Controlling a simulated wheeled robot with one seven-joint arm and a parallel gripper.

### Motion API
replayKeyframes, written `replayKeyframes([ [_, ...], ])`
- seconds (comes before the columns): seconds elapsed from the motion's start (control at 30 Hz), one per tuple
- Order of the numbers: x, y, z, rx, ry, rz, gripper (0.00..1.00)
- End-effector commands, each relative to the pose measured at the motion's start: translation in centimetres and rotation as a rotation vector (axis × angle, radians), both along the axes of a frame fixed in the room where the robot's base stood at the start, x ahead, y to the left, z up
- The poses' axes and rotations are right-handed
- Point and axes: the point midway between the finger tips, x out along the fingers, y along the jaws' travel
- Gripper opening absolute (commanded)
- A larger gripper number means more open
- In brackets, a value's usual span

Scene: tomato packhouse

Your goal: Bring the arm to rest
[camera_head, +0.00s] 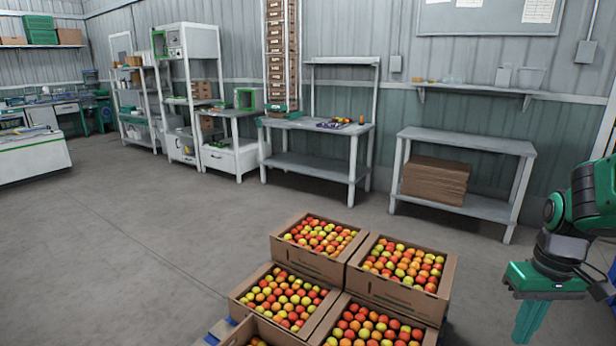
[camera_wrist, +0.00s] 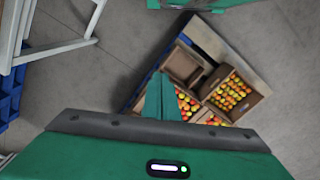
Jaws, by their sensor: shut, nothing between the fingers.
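My gripper (camera_head: 530,322) hangs at the right edge of the head view, pointing down, with green fingers together and nothing held. It is to the right of the tomato boxes and apart from them. In the wrist view the green fingers (camera_wrist: 161,97) show as one closed wedge in front of the boxes, hiding part of them. The lower fingertips are close to the bottom edge of the head view.
Cardboard boxes of tomatoes (camera_head: 351,265) stand stacked on a pallet (camera_wrist: 200,35) at the bottom middle. A low table (camera_head: 466,141) with flat cardboard (camera_head: 435,180) and a workbench (camera_head: 316,128) line the back wall. A blue crate (camera_wrist: 10,95) shows at left. Open floor (camera_head: 110,240) lies left.

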Motion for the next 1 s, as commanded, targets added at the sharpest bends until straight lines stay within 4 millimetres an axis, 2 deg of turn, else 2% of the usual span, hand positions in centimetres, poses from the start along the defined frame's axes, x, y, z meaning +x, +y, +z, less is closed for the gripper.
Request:
replayKeyframes([
  [0.1,-3.3,0.4,1.8,-0.009,-0.003,-0.111,0.0],
  [0.3,-8.7,1.1,3.5,-0.014,0.0,-0.297,0.0],
  [0.5,-12.2,1.5,4.1,-0.013,0.005,-0.421,0.0],
  [0.67,-13.1,1.6,4.2,-0.012,0.006,-0.456,0.0],
  [1.0,-13.1,1.7,4.1,-0.013,0.007,-0.456,0.0],
])
